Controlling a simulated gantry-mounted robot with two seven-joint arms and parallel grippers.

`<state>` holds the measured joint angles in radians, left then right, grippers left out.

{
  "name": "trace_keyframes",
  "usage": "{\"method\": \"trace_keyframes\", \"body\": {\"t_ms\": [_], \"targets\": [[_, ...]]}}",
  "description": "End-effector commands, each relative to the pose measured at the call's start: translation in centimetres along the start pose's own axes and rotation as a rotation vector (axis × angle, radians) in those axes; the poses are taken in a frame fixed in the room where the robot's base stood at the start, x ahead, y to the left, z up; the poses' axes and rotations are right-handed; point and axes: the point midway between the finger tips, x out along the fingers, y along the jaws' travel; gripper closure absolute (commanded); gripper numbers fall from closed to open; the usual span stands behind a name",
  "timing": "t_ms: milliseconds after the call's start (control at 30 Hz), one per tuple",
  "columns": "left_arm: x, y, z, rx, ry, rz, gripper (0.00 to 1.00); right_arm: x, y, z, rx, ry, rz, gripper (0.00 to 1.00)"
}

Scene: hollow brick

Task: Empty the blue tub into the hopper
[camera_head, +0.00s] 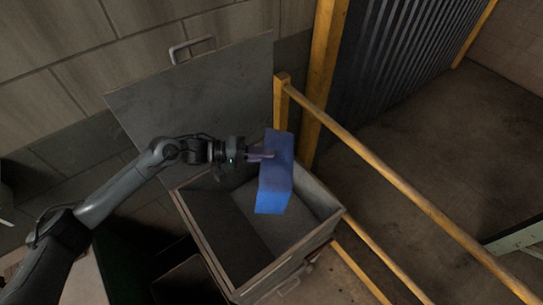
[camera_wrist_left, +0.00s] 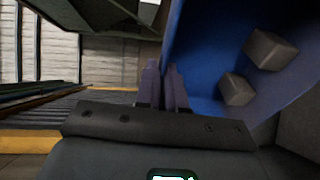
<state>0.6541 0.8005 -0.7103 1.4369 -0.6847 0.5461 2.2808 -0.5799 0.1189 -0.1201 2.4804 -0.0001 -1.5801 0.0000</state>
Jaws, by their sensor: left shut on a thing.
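The blue tub (camera_head: 275,180) hangs over the open grey hopper (camera_head: 236,284) in the head view, tilted so that its side faces the camera. My left gripper (camera_head: 262,154) is shut on the tub's wall near its upper end. In the left wrist view the fingers (camera_wrist_left: 167,88) pinch the tub's wall, and the tub's blue inside (camera_wrist_left: 205,62) shows. Two grey blocks, one nearer the top (camera_wrist_left: 270,49) and one lower (camera_wrist_left: 236,90), lie in the tub. The part of the hopper's inside that shows looks empty; the tub hides some of it. My right gripper is not in view.
The hopper's grey lid (camera_head: 215,95) with a handle stands raised behind it. A yellow post (camera_head: 322,75) and yellow rails (camera_head: 400,188) run along the hopper's right side. Open floor (camera_head: 440,120) lies beyond the rails.

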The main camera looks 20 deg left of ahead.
Motion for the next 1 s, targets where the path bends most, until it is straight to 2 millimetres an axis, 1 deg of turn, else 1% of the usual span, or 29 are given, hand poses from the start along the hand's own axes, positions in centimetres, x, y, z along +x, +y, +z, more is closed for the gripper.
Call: {"method": "trace_keyframes", "body": {"t_ms": [33, 367, 700, 1000], "targets": [[-0.4, -0.7, -0.1, -0.007, 0.003, 0.045, 1.00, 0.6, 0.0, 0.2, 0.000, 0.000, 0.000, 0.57], [-3.0, -2.5, -0.4, -0.040, 0.000, 0.340, 1.00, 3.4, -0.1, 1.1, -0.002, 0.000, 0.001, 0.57], [-3.8, -3.6, -0.6, -0.071, -0.005, 0.609, 1.00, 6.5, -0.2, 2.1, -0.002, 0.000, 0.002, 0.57], [-4.6, -4.4, -0.7, -0.091, -0.005, 0.784, 1.00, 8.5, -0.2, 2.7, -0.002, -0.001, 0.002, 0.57]]}}
